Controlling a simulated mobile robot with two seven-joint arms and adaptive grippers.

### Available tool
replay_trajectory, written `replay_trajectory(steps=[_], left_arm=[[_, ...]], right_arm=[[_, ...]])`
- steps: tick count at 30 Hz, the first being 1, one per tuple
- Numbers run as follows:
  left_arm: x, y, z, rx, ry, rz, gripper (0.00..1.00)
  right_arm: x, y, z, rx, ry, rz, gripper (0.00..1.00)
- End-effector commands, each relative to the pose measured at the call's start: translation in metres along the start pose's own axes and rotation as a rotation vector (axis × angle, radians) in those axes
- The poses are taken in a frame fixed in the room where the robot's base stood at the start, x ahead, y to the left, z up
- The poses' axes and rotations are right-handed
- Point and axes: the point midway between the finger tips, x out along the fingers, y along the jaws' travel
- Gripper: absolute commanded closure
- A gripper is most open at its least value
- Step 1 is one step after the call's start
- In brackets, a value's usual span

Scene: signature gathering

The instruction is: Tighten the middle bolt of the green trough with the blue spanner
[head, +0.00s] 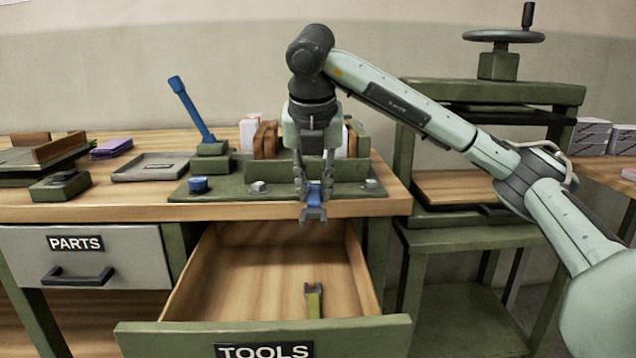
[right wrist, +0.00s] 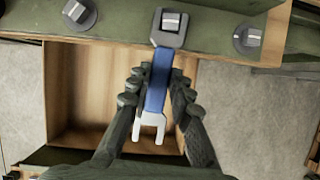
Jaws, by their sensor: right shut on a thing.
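The green trough (head: 230,187) lies along the front of the bench. Its left bolt (head: 258,187) and right bolt (head: 371,184) show in the head view; my right gripper hides the middle one. My right gripper (head: 314,186) is shut on the blue spanner (right wrist: 157,88), gripping its blue shaft. One grey open jaw (head: 313,215) points toward me, out over the open drawer. In the right wrist view the spanner's far head overlaps the middle bolt (right wrist: 171,21). I cannot tell whether the jaw is seated around it. My left gripper is not in view.
The TOOLS drawer (head: 262,334) stands open below, with a green spanner (head: 314,300) inside. A blue lever (head: 190,108) rises behind the trough's left part, and a blue knob (head: 198,184) sits at its left. A green press (head: 490,92) stands to the right.

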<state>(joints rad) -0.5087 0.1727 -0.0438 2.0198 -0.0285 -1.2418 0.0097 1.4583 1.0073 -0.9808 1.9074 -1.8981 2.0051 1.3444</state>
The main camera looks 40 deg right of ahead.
Motion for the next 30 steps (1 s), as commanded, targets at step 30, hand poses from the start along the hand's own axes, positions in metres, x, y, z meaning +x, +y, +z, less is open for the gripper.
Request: replay_trajectory(steps=[30], left_arm=[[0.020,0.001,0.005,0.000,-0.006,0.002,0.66]], right_arm=[[-0.002,-0.006,0.001,-0.082,-0.001,0.035,1.00]])
